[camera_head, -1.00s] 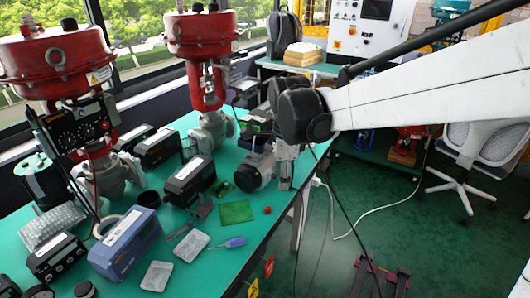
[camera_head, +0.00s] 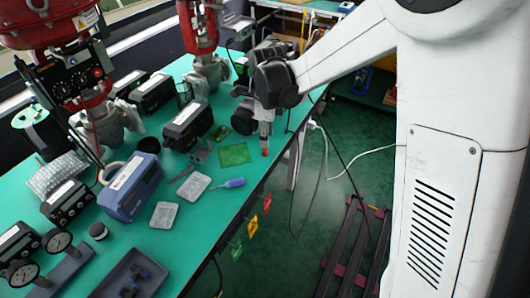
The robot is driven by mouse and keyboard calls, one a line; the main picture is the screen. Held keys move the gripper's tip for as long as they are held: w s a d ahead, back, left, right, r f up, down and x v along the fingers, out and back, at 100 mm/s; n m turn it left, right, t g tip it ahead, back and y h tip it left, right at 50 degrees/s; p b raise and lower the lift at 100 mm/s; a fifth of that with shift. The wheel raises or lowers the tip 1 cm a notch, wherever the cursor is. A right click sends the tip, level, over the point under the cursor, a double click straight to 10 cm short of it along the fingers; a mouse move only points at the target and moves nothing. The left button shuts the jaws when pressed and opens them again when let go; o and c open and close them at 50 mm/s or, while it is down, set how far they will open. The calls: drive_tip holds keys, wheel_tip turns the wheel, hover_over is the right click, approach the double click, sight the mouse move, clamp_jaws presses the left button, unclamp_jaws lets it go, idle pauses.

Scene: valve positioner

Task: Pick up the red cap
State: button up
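The small red cap (camera_head: 265,152) shows at the tip of my gripper, on the green table just right of a square green sheet (camera_head: 235,154). My gripper (camera_head: 265,146) points straight down over the cap, with its fingertips at it and partly covering it. The fingers are too small in this view to tell whether they are open or shut on the cap.
The table's right edge (camera_head: 256,203) is close to the cap. A blue-handled screwdriver (camera_head: 232,183), grey square plates (camera_head: 193,186) and a black positioner box (camera_head: 188,126) lie to the left. Red-topped valves (camera_head: 50,25) stand at the back.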

sight(266, 150)
drive_tip(key=shift+f+b, duration=0.4)
drive_tip(key=shift+f, duration=2.45)
drive_tip(key=shift+s, duration=0.1)
drive_tip(key=shift+c, duration=0.2)
drive_tip(key=c, duration=0.7)
